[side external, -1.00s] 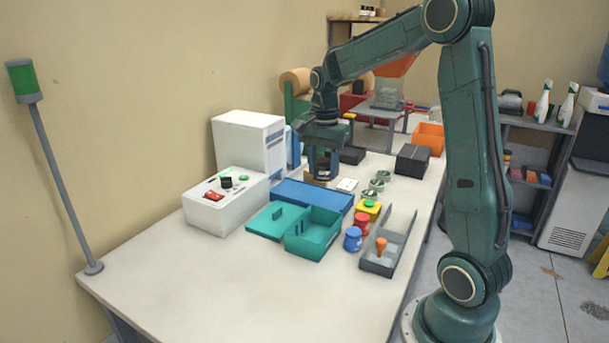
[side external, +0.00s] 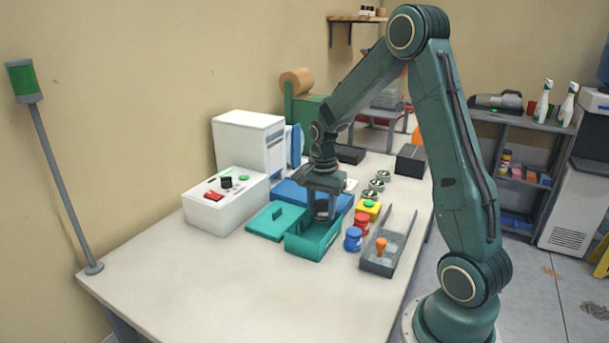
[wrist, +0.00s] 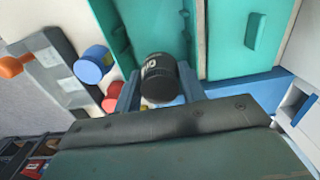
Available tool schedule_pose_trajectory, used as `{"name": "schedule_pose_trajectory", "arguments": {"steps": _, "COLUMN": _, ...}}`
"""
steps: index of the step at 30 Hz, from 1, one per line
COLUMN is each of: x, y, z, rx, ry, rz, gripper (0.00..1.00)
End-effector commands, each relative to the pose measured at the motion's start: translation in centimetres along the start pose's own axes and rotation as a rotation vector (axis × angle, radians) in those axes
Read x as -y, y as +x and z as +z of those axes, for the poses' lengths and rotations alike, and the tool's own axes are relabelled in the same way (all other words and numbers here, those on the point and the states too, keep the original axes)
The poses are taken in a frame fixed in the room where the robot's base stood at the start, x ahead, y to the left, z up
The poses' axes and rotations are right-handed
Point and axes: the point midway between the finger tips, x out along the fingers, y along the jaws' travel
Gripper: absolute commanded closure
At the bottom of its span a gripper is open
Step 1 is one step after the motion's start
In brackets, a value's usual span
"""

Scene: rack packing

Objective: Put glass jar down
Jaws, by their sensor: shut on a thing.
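My gripper (side external: 321,207) is shut on the glass jar, holding it over the teal bin (side external: 308,249). In the side view the jar (side external: 321,214) shows as a small dark and pale shape between the fingers, at the height of the bin's rim or just above it. In the wrist view the jar's black lid (wrist: 159,78) with pale lettering sits between the two blue-grey fingers, and the bin (wrist: 146,27) lies beyond it. The jar's lower part is mostly hidden, and I cannot tell whether it touches the bin.
The teal lid (side external: 277,221) lies left of the bin. A white machine (side external: 226,201) is at left. The front table is clear.

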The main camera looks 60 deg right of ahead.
Motion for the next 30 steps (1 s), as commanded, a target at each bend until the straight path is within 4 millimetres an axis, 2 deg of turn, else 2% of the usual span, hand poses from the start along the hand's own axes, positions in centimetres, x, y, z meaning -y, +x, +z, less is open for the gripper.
{"name": "schedule_pose_trajectory", "arguments": {"steps": 10, "x": -0.1, "y": 3.6, "z": 0.0, "rx": 0.001, "ry": 0.000, "rz": 0.002, "gripper": 0.85}}
{"name": "schedule_pose_trajectory", "arguments": {"steps": 25, "x": 0.0, "y": 4.2, "z": 0.0, "rx": 0.000, "ry": 0.000, "rz": 0.001, "gripper": 0.85}}
{"name": "schedule_pose_trajectory", "arguments": {"steps": 26, "x": 0.0, "y": 4.2, "z": 0.0, "rx": 0.000, "ry": 0.000, "rz": 0.001, "gripper": 0.55}}
{"name": "schedule_pose_trajectory", "arguments": {"steps": 27, "x": 0.0, "y": 4.2, "z": 0.0, "rx": 0.000, "ry": 0.000, "rz": 0.001, "gripper": 0.50}}
{"name": "schedule_pose_trajectory", "arguments": {"steps": 30, "x": 0.0, "y": 4.2, "z": 0.0, "rx": 0.000, "ry": 0.000, "rz": 0.001, "gripper": 0.50}}
